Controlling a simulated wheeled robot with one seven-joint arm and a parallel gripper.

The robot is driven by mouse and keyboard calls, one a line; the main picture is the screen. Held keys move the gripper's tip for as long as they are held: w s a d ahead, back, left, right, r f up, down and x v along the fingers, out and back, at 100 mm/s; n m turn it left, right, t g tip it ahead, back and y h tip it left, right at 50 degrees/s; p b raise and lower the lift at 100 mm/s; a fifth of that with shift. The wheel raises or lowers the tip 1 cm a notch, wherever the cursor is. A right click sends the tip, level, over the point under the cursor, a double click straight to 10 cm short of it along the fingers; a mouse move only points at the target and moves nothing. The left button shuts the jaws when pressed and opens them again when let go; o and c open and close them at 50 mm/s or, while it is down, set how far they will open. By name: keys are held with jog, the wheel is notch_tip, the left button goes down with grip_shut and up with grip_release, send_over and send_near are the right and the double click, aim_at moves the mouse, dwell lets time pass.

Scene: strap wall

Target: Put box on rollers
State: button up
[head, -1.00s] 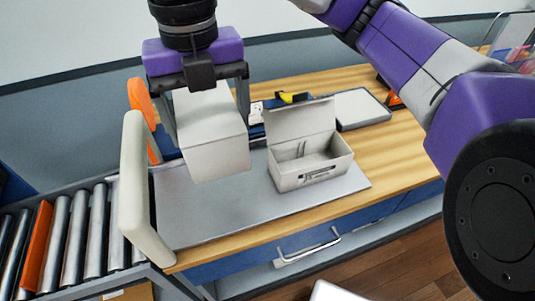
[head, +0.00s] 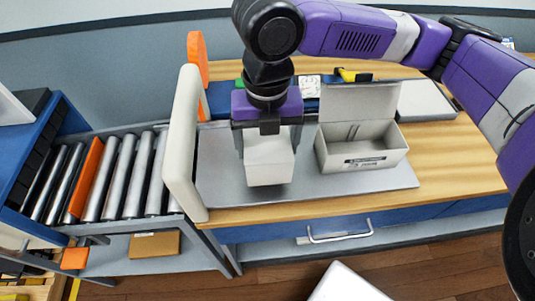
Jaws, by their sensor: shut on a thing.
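In the head view, my gripper (head: 268,150) is shut on a white box (head: 268,162), one finger on each side. The box hangs upright over the grey mat (head: 225,172) on the wooden bench; whether it touches the mat is hard to tell. A tall off-white panel (head: 184,140) stands between the box and the rollers. An open white box (head: 362,150) with its lid raised sits on the mat to the right of my gripper.
An orange part (head: 198,58) stands behind the panel. A flat grey-topped case (head: 424,101) and a yellow-and-black tool (head: 354,75) lie at the back of the bench. A blue unit (head: 38,137) borders the rollers at left. A brown carton (head: 154,245) lies on the shelf below.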

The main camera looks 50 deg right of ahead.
jog(key=shift+f, duration=2)
jog(key=shift+f, duration=0.2)
jog(key=o, duration=1.3)
